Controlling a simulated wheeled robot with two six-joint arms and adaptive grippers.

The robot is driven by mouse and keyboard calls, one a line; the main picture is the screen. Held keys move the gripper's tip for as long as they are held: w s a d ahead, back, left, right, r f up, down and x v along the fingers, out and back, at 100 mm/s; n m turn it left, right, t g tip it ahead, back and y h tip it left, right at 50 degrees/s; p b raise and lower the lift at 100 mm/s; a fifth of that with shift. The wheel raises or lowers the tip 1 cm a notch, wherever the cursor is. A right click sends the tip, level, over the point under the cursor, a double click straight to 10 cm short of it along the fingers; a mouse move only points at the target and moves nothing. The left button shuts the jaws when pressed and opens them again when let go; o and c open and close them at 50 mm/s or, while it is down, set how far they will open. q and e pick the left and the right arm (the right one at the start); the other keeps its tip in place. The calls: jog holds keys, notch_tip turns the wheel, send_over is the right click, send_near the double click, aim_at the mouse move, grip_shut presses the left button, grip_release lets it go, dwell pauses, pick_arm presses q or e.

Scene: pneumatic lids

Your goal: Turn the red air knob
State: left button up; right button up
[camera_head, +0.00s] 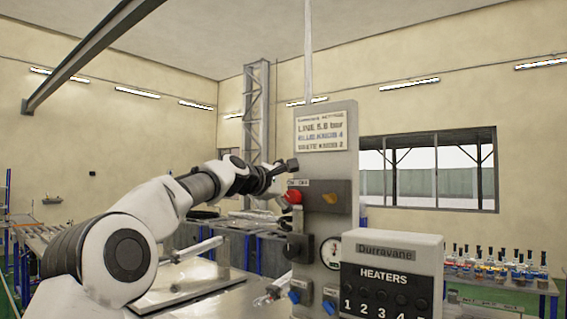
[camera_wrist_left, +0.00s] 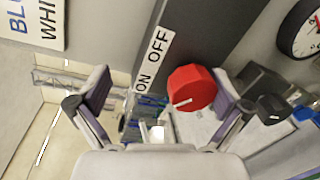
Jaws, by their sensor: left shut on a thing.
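The red air knob (camera_head: 293,196) sits on the left side of the grey panel post, beneath an ON/OFF label (camera_head: 298,182). My left gripper (camera_head: 284,183) is at the knob. A visible gap shows on the left-hand finger's side. A white mark on the knob points left and slightly down in that view. The right gripper is not in view.
The panel post (camera_head: 312,228) carries a settings sign (camera_head: 321,131), a pressure gauge (camera_head: 332,252) and blue knobs (camera_head: 294,297). A heater box (camera_head: 392,270) stands in front at the right. Bottles (camera_head: 500,265) stand on a far table. A metal-topped bench (camera_head: 215,296) lies below my left arm.

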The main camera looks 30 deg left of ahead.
pick_arm(q)
jog(key=shift+s+d+r, duration=0.1)
jog(key=shift+d+r, duration=0.05)
jog(key=shift+r, duration=0.6)
jog(key=shift+s+d+f+b, duration=0.15)
jog(key=shift+s+d+b, duration=0.2)
jog(key=shift+d+b, duration=0.25)
jog(key=shift+c, duration=0.6)
jog(key=shift+s+d+f+b, duration=0.1)
jog(key=shift+s+f+b, duration=0.1)
jog(key=shift+s+b, duration=0.3)
jog(key=shift+s+d+b, duration=0.1)
jog(key=shift+s+b, duration=0.2)
jog(key=shift+s, duration=0.25)
jog(key=s+b, duration=0.1)
jog(key=s, duration=0.5)
jog(key=shift+a+b, duration=0.35)
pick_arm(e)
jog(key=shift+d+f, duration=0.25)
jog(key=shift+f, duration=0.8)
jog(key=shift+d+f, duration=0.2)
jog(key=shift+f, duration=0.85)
